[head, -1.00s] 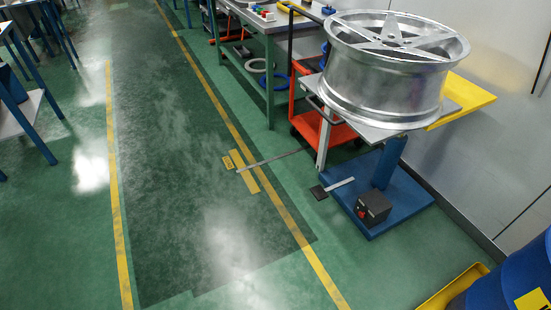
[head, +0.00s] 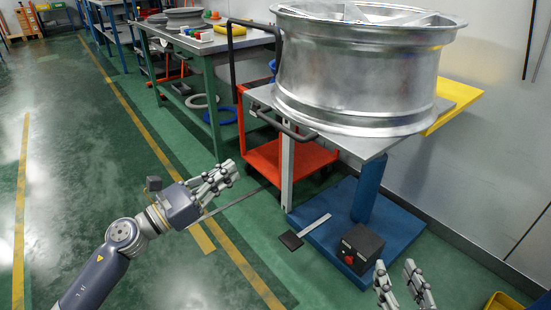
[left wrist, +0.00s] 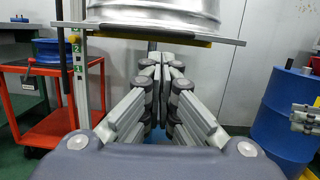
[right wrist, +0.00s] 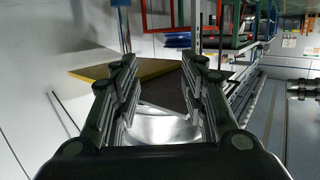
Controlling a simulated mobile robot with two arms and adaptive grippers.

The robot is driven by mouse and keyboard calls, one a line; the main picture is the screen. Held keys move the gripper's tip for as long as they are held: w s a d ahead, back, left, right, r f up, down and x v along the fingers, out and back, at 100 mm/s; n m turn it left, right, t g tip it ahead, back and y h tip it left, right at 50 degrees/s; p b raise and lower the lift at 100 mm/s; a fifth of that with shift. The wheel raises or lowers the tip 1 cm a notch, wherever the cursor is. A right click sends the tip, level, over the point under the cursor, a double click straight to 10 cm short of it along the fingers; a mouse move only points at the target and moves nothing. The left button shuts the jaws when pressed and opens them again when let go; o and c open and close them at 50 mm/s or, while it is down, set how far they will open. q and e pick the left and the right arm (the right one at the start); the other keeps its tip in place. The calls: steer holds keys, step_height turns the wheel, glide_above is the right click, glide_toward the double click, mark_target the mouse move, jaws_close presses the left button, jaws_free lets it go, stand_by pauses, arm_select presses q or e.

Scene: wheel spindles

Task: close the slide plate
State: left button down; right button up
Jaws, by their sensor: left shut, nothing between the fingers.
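The grey plate (head: 370,148) lies on a blue post stand and carries a large silver wheel (head: 360,75). A black handle (head: 285,126) sticks out at its near left edge. Yellow plate (head: 452,105) shows at the back right; I cannot tell which part slides. My left gripper (head: 228,177) is shut and empty, left of the stand and below plate height. In the left wrist view, the grey plate's edge (left wrist: 228,41) passes above its fingertips. My right gripper (head: 404,276) has its fingers apart and empty, in front of the stand, touching nothing visible.
A red cart (head: 285,160) stands behind and left of the stand. The blue base (head: 335,225) carries a dark box with a red button (head: 359,247). A workbench (head: 200,40) is at the back left. A blue drum (left wrist: 290,110) stands at right. Green floor at left is clear.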

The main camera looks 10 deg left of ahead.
arm_select(q)
steer(key=p+x, duration=0.1)
steer(key=x, duration=1.3)
steer(key=shift+d+p, duration=0.2)
steer(key=shift+p, duration=0.15)
arm_select(e)
steer(key=s+d+f+g+h, duration=0.1)
steer(key=s+d+f+g, duration=0.1)
steer(key=f, duration=0.4)
steer(key=shift+s+g, duration=0.8)
steer(key=shift+g, duration=0.2)
arm_select(q)
steer(key=shift+s+r, duration=0.1)
arm_select(e)
steer(key=shift+f, duration=0.1)
arm_select(q)
steer(key=shift+d, duration=0.1)
